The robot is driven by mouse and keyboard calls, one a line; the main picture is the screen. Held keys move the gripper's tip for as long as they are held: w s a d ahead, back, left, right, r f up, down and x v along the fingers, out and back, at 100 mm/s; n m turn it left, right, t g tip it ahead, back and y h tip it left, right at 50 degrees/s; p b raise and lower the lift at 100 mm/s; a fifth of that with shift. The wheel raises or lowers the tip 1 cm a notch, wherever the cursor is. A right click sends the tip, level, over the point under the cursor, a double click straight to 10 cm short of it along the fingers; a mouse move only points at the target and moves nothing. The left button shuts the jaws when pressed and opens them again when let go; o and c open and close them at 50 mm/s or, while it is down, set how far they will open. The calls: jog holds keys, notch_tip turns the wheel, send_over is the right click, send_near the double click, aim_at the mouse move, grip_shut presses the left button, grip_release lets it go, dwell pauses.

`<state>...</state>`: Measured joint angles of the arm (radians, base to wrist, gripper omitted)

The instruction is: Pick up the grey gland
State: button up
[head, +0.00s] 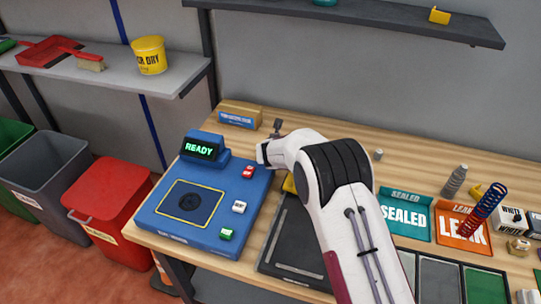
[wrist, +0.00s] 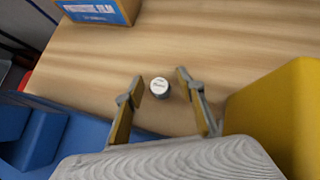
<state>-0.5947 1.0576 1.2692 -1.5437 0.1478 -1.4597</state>
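A small round grey piece (wrist: 160,89) with a pale, lettered top stands upright on the wooden bench in the wrist view. It looks like the grey gland, but its lettering is too small to read. My gripper (wrist: 159,76) is open, with one finger on each side of the piece and gaps between. I cannot tell how far the fingertips are above the bench. In the head view my gripper (head: 276,128) is mostly hidden by my arm, and this piece is hidden there. Another small grey cylinder (head: 378,154) stands right of my arm in the head view.
A cardboard box with a blue label (head: 240,115) stands behind my gripper. The blue station reading READY (head: 175,235) is to the left. A yellow block (wrist: 285,115) is close to the right finger. SEALED (head: 404,232) and LEAK (head: 450,238) trays lie to the right.

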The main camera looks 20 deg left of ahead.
jog(key=shift+c, duration=0.3)
jog(key=c, duration=0.8)
jog(key=shift+r, duration=0.3)
jog(key=shift+c, duration=0.2)
jog(key=shift+r, duration=3.2)
jog(key=shift+s, duration=0.1)
jog(key=shift+s+d, duration=0.2)
jog(key=shift+s, duration=0.05)
jog(key=shift+s+d, duration=1.95)
jog(key=shift+s, duration=2.85)
jog(key=shift+s+d, duration=2)
jog(key=shift+s, duration=2.85)
jog(key=shift+s+d, duration=1.95)
jog(key=shift+s, duration=2.85)
